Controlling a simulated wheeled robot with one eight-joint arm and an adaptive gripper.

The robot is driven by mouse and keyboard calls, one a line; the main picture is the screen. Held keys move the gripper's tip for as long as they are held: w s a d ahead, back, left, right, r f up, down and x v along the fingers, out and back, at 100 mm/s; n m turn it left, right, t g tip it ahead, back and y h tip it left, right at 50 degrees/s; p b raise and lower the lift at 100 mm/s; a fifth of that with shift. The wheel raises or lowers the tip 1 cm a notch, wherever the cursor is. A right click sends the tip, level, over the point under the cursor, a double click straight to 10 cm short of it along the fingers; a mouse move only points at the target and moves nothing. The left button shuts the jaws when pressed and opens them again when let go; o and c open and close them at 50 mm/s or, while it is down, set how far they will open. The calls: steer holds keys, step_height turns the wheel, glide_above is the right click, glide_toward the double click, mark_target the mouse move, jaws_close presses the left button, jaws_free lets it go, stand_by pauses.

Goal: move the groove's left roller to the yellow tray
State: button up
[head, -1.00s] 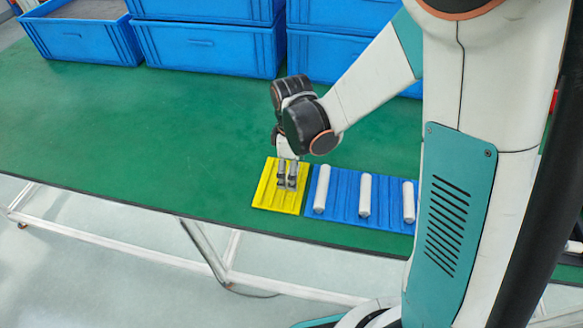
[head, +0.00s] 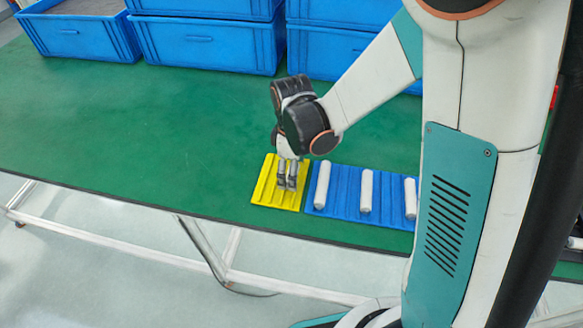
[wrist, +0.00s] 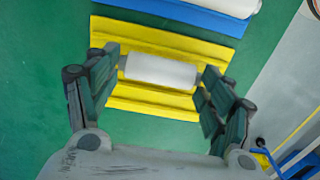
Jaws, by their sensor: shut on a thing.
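The yellow tray (head: 262,199) is a flat grooved plate on the green table. My gripper (head: 287,186) is right over it, pointing down. In the wrist view, a white roller (wrist: 160,71) lies between the two fingertips of my gripper (wrist: 160,80), which is shut on its ends. The roller lines up with the tray's grooves (wrist: 150,105). I cannot tell whether it touches the tray. In the head view the fingers hide most of this roller. To the right is the blue grooved tray (head: 344,195) with three white rollers, the leftmost (head: 322,185) close to the yellow tray.
The middle roller (head: 366,192) and right roller (head: 410,197) lie spaced apart on the blue tray, partly beside my arm. Blue crates (head: 205,45) stand along the back. The table's left side (head: 130,130) is clear. The front edge lies just below the trays.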

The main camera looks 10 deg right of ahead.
steer(key=shift+f, duration=0.25)
stand_by(0.3)
steer(key=shift+f+b, duration=0.4)
steer(key=shift+b, duration=0.15)
steer(key=o, duration=1.1)
steer(key=shift+o, duration=0.2)
step_height(320, 180, up, 12)
steer(key=shift+s, duration=0.1)
